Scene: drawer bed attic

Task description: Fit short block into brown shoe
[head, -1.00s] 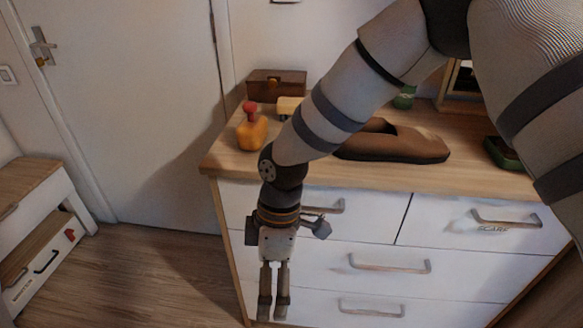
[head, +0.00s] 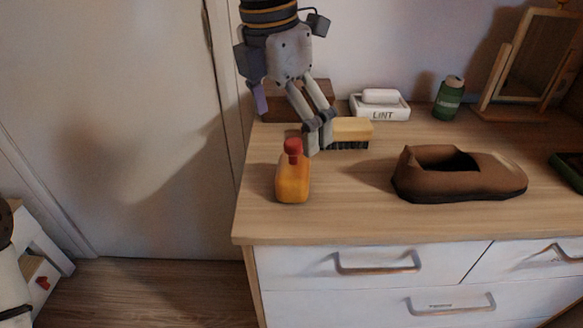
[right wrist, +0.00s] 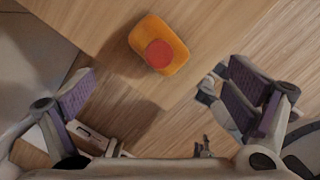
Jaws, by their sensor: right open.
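An orange block with a red knob (head: 293,178) stands upright near the left end of the dresser top; I take it for the short block. It also shows from above in the right wrist view (right wrist: 160,45). The brown shoe (head: 455,178) lies to its right, its dark opening facing up. My right gripper (head: 319,130) points down above the dresser, above and slightly behind the block in the head view. It is open and empty, with its fingers wide apart in the right wrist view (right wrist: 165,95). My left gripper is not visible.
Behind the block are a brush (head: 352,131), a white lint box (head: 380,107) and a partly hidden brown box (head: 328,92). A green bottle (head: 449,98) and a mirror (head: 528,62) stand at the back right. The dresser top (head: 345,205) is bare between block and shoe.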

